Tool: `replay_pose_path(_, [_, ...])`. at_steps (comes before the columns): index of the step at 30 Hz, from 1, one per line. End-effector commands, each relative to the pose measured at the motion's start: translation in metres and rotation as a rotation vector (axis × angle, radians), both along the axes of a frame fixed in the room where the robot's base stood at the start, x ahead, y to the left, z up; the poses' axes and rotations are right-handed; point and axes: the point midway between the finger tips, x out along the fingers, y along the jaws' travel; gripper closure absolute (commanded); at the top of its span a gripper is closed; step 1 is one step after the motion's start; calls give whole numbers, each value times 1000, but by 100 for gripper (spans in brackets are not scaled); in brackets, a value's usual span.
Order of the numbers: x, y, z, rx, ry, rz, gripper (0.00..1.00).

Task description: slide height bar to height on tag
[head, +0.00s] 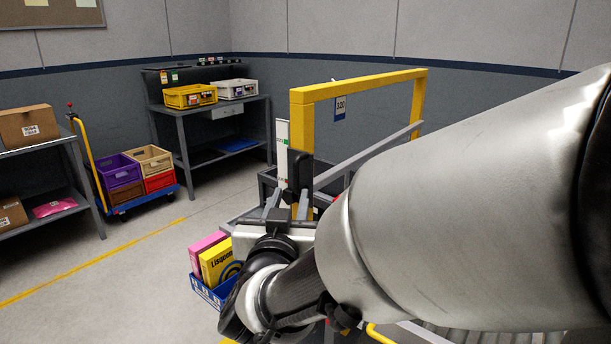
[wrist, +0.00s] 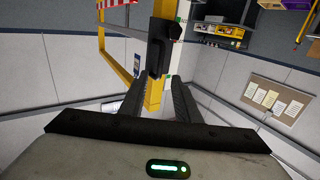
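A yellow frame (head: 360,84) stands beyond my arm, with a white scale strip (head: 282,148) on its near post. A blue-and-white tag (head: 340,107) reading about 320 hangs from its top beam. The grey height bar (head: 365,157) slants across the frame below the tag; my arm hides part of it. A black handle (head: 299,170) is by the near post and also shows in the wrist view (wrist: 158,48). My gripper (head: 286,203) is just below the handle. In the wrist view its fingers (wrist: 156,80) are apart, with the handle ahead of the gap; contact is unclear.
A blue basket (head: 212,292) with pink and yellow boxes is left of my gripper. A cart with crates (head: 145,197), a shelf (head: 40,147) and a workbench (head: 210,106) with bins stand farther left and back. The floor between is open.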

Motion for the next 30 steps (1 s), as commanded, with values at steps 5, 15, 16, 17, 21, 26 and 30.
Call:
replay_pose_path(5, [40,-3,-2,0,0,-3,71])
replay_pose_path(15, [83,-6,-1,0,1,0,71])
replay_pose_path(16, [84,-6,-1,0,0,0,71])
replay_pose_path(17, [85,-6,-1,0,0,1,71])
replay_pose_path(21, [86,-6,-1,0,0,1,71])
replay_pose_path(26, [86,-6,-1,0,0,1,72])
replay_pose_path(30, [86,-6,-1,0,1,1,96])
